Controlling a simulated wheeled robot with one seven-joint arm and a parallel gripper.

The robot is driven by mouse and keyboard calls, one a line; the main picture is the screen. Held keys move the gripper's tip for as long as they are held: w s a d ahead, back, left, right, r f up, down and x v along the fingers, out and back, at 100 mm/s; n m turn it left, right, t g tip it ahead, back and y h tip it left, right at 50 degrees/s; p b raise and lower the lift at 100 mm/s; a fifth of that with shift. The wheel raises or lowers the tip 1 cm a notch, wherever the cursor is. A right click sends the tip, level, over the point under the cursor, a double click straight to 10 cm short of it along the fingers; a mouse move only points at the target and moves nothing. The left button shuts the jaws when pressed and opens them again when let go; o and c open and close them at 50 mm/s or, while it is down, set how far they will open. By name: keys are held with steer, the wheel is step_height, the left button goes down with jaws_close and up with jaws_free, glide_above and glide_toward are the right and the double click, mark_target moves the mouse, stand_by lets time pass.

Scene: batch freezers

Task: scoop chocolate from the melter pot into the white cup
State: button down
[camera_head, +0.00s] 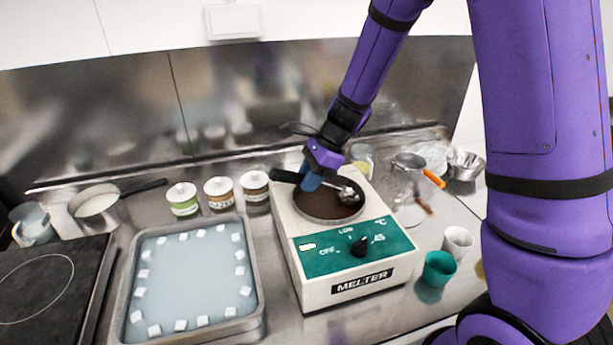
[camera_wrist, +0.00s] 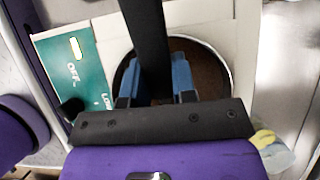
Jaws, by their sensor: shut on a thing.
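The melter (camera_head: 345,262) is a cream box with a green front panel, and its round pot (camera_head: 318,204) holds brown chocolate. My gripper (camera_head: 311,181) is over the pot, with blue fingers shut on the dark handle of a ladle (camera_head: 286,176). The ladle's metal bowl (camera_head: 347,195) is at the right side of the pot, low over or at the chocolate; I cannot tell if it is dipped. In the wrist view the handle (camera_wrist: 146,40) runs between the fingers (camera_wrist: 158,82), above the pot (camera_wrist: 212,75). The white cup (camera_head: 457,243) stands on the counter to the right of the melter.
A green cup (camera_head: 439,268) stands just in front of the white cup. A tray (camera_head: 252,322) with small white cubes lies left of the melter. Several lidded jars (camera_head: 219,193) stand behind it. A strainer with an orange handle (camera_head: 433,178) and metal bowls (camera_head: 465,165) are at the right back.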

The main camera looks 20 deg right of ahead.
mark_target(288, 173)
steer(key=shift+r, duration=0.35)
steer(key=shift+a+r, duration=0.2)
steer(key=shift+r, duration=0.6)
steer(key=shift+a+r, duration=0.2)
steer(key=shift+r, duration=0.65)
steer(key=shift+a+r, duration=0.2)
steer(key=shift+r, duration=0.6)
steer(key=shift+a+f+h, duration=0.1)
steer(key=shift+a+h, duration=0.55)
steer(key=shift+h, duration=0.15)
steer(key=shift+a+f+h, duration=0.1)
steer(key=shift+a+h, duration=0.75)
steer(key=shift+h, duration=0.45)
